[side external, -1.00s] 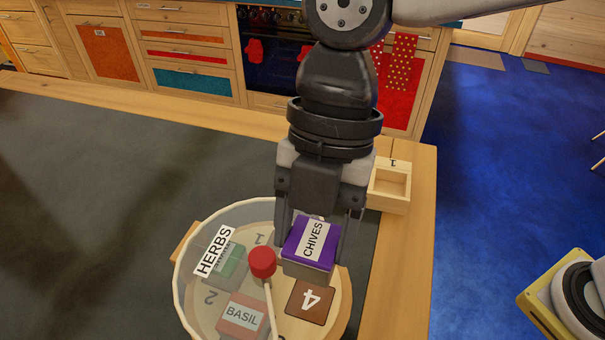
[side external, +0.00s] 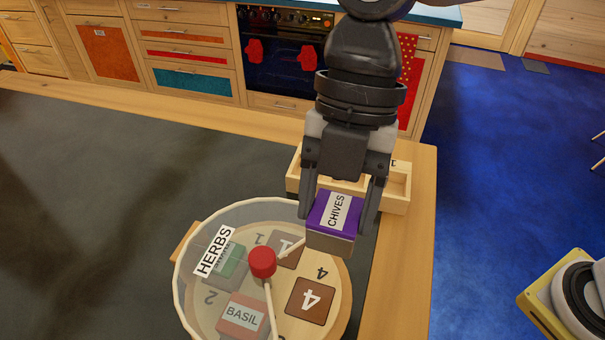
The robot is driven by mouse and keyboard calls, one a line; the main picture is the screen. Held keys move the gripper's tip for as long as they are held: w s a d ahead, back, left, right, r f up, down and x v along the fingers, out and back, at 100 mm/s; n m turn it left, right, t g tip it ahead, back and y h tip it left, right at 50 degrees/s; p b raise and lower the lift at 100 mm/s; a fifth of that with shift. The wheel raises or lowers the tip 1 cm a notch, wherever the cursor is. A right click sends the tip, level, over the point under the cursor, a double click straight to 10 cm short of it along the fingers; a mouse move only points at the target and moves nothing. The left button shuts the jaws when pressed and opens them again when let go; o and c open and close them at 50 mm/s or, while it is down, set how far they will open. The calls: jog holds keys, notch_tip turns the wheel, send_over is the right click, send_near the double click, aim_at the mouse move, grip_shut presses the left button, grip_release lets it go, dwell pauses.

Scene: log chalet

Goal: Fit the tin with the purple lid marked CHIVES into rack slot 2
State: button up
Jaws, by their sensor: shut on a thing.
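The tin with the purple lid marked CHIVES (side external: 333,212) is held upright in my gripper (side external: 335,205), with the fingers on either side of it. It hangs above the right rim of the round HERBS tray, clear of its floor. The wooden rack (side external: 398,186) stands behind the tin on the table. Its right-hand compartment, with a 1 marked beside it, shows empty. The rack's middle is hidden behind my gripper, and I cannot read a 2 on it.
The round clear-walled tray (side external: 180,285) has a red knob (side external: 262,262) on a central post. It holds a BASIL tin (side external: 242,315) and a green-lidded tin (side external: 226,262). Dark table surface lies open at the left.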

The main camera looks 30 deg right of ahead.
jog(key=d+r, duration=0.2)
jog(key=d, duration=1.5)
jog(key=shift+w+d+n, duration=0.25)
jog(key=shift+d+n, duration=0.05)
jog(key=shift+d, duration=0.05)
send_over(348, 184)
jog(key=s, duration=0.1)
jog(key=f, duration=0.8)
jog(key=shift+s+d+f, duration=0.1)
jog(key=shift+d+f, duration=0.1)
jog(key=shift+d, duration=0.15)
jog(key=shift+w+a+f, duration=0.2)
jog(key=shift+w+f, duration=0.25)
jog(key=shift+f, duration=0.05)
jog(key=shift+w+a+f, duration=0.1)
jog(key=shift+w+f, duration=0.15)
jog(key=shift+f, duration=1.6)
